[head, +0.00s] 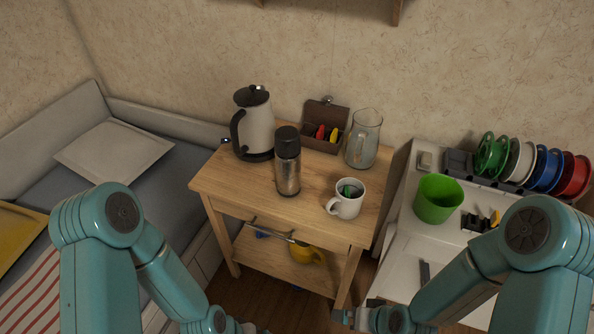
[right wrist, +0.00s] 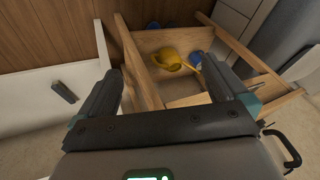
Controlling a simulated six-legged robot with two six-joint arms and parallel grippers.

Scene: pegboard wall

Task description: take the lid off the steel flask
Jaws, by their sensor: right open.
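The steel flask (head: 288,178) stands upright on the wooden side table, near its middle. Its black lid (head: 287,140) sits on top of it. Neither gripper touches the flask; both are low, in front of the table and below its top. My left gripper (head: 245,328) is at the bottom edge of the head view, mostly cut off, so its jaws are not clear. My right gripper (head: 348,317) is by the table's front right leg. In the right wrist view my right gripper (right wrist: 158,80) has its fingers wide apart with nothing between them.
On the table (head: 225,184), a kettle (head: 258,130) stands behind left, a glass jug (head: 363,140) behind right, an open box (head: 322,140) behind, and a white mug (head: 347,202) right of the flask. A yellow watering can (right wrist: 167,61) is on the lower shelf. A white desk holds a green cup (head: 437,200).

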